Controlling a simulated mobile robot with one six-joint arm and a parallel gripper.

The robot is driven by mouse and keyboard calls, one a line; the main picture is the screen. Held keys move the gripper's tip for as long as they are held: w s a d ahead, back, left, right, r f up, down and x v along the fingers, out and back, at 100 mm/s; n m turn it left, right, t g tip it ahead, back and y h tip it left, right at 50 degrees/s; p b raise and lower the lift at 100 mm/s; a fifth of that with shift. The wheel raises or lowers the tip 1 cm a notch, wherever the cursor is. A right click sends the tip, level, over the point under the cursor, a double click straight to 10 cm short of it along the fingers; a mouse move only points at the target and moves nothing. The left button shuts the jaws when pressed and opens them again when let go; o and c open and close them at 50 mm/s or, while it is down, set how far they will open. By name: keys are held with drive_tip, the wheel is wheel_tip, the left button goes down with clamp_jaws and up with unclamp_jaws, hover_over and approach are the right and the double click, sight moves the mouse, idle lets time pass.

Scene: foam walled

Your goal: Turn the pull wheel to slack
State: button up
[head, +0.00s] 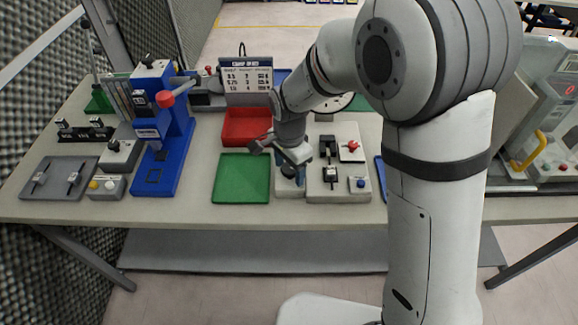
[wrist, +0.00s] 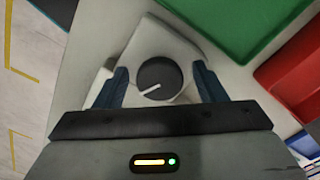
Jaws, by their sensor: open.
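The pull wheel is a dark round knob (wrist: 160,72) with a white pointer line, on a pale base plate. In the wrist view the pointer runs from near the middle toward the lower left edge. My gripper (wrist: 161,80) is open, its two blue fingers on the left and right of the knob with a gap on each side; whether they touch it is not clear. In the head view my gripper (head: 291,168) points down over the light base block (head: 290,192), and the knob is mostly hidden there. No slack mark is readable.
A green tray (head: 241,180) lies left of the base block, with a red tray (head: 246,126) behind it. A panel with switches and a red knob (head: 353,146) stands close on the right. A blue press (head: 165,130) stands farther left. The table's front edge is near.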

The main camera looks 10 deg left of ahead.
drive_tip(key=shift+f, duration=0.15)
drive_tip(key=shift+c, duration=0.5)
drive_tip(key=c, duration=0.9)
drive_tip(key=shift+o, duration=0.2)
drive_tip(key=shift+n, duration=0.4)
drive_tip(key=n+b, duration=0.1)
drive_tip(key=n, duration=0.2)
drive_tip(key=shift+n, duration=0.3)
drive_tip(key=n+b, duration=0.1)
drive_tip(key=n, duration=0.4)
drive_tip(key=shift+d+b, duration=0.1)
drive_tip(key=shift+b, duration=0.25)
drive_tip(key=n+b, duration=0.1)
drive_tip(key=n, duration=0.5)
drive_tip(key=shift+n, duration=0.4)
drive_tip(key=n+b, duration=0.1)
drive_tip(key=n, duration=0.5)
drive_tip(key=shift+d+n, duration=0.1)
drive_tip(key=shift+n, duration=0.5)
